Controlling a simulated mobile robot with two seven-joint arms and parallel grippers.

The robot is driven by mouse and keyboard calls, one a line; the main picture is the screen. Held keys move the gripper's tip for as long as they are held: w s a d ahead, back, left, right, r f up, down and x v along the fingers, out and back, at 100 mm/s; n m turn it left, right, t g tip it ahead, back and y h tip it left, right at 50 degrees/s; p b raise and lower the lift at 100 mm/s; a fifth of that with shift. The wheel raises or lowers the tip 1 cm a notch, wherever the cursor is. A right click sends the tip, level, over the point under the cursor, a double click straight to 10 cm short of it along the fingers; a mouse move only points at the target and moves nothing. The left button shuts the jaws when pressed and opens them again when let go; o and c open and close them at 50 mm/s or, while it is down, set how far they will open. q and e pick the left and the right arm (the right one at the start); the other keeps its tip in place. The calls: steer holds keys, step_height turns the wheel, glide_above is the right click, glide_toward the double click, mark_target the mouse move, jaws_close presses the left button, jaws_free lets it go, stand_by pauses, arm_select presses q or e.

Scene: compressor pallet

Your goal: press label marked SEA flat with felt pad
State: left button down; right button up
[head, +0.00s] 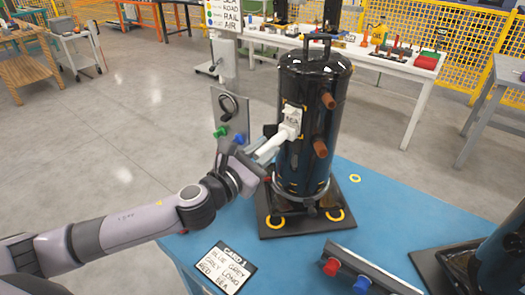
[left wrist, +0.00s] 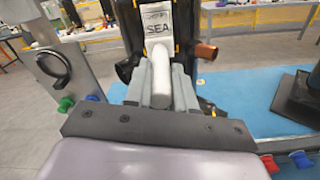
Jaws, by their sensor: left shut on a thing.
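A white label marked SEA (head: 292,113) is on the front of the black compressor (head: 312,80), between yellow corner marks. The label also shows at the top of the left wrist view (left wrist: 157,22). My left gripper (head: 262,150) is shut on a white felt pad (head: 285,132), a rounded stick. In the left wrist view the pad (left wrist: 161,75) stands between the two grey fingers, its tip at the lower edge of the label. I cannot tell whether the tip touches. My right gripper is not in view.
The compressor stands on a dark base on a blue table (head: 385,210), with copper stubs (head: 320,148) on its right side. A card (head: 225,268) lies at the front. A rail with red and blue caps (head: 365,270) and another dark unit (head: 490,262) are to the right.

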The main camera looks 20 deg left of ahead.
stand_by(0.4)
arm_select(q)
steer(key=shift+v, duration=1.75)
steer(key=n+t+y, duration=0.1)
steer(key=n+y, duration=0.3)
steer(key=y, duration=0.2)
glide_toward(256, 157)
steer(key=a+f, duration=0.3)
steer(key=a, duration=0.2)
steer(key=shift+s+f, duration=0.2)
steer(key=shift+f, duration=0.15)
